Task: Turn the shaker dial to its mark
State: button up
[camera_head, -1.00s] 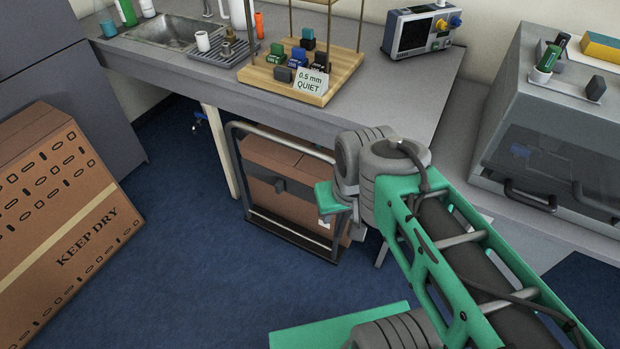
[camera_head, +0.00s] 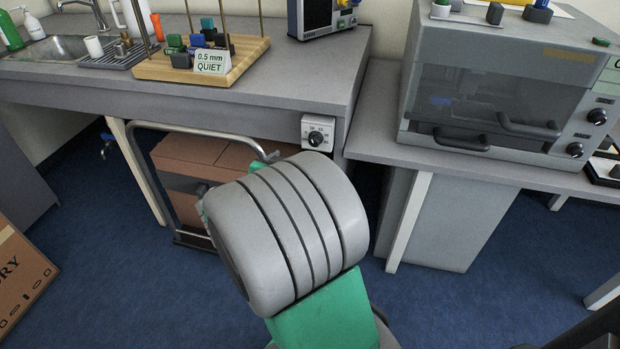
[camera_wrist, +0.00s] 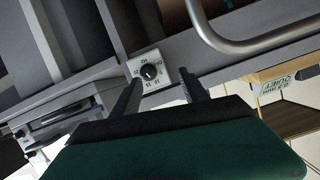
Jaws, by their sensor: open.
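A dial with a black knob sits on a small white plate (camera_head: 318,133) on the front edge of the bench. In the wrist view the black knob (camera_wrist: 149,72) has figures around it, too small to read surely. My gripper (camera_wrist: 160,77) is open, one dark finger on each side of the knob in the picture. Whether the fingers reach the knob or stop short of it, I cannot tell. The mark on the dial cannot be made out.
A trolley handle (camera_head: 190,130) with brown boxes (camera_head: 185,165) stands under the bench, left of the dial. A grey cabinet machine (camera_head: 480,90) with two black knobs stands right. A wooden board (camera_head: 160,70) hangs on rods above the bench with a "0.5 mm QUIET" card.

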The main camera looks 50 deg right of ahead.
aim_at(313, 143)
jog(key=d+f+h, duration=0.1)
jog(key=d, duration=0.3)
jog(key=d+h+b, duration=0.1)
jog(key=d, duration=0.3)
jog(key=d+f+t+h+b, duration=0.1)
jog(key=d, duration=0.3)
jog(key=shift+w+f+m+h, duration=0.3)
jog(key=shift+w+f+h, duration=0.05)
jog(key=shift+w+h, duration=0.05)
grip_shut()
